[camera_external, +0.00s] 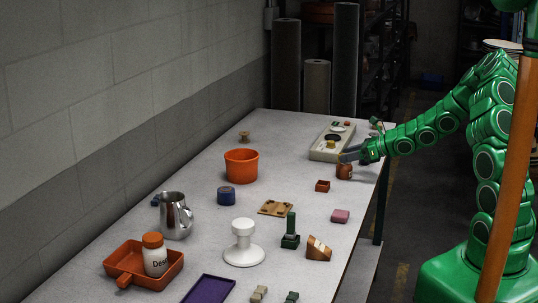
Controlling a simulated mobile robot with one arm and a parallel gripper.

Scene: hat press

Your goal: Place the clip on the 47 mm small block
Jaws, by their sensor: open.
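My gripper (350,156) is at the far right of the table, open, beside the near right corner of a long beige tray (322,153) and just above a small copper-brown cup (344,173). I cannot tell whether it touches either. The tray holds several small items, among them a yellow one (331,146) and a dark round one. I cannot make out for sure which thing is the clip or which is the 47 mm small block. A pink block (340,216) and a small beige piece (259,294) and dark green piece (291,297) lie nearer the camera.
A small red box (322,186), orange pot (241,166), blue tin (226,196), wooden plate (275,208), white stand (243,246), green post (291,232), copper wedge (318,250), steel pitcher (175,216) and orange tray (118,270) with a jar stand about. Bare tabletop lies between them.

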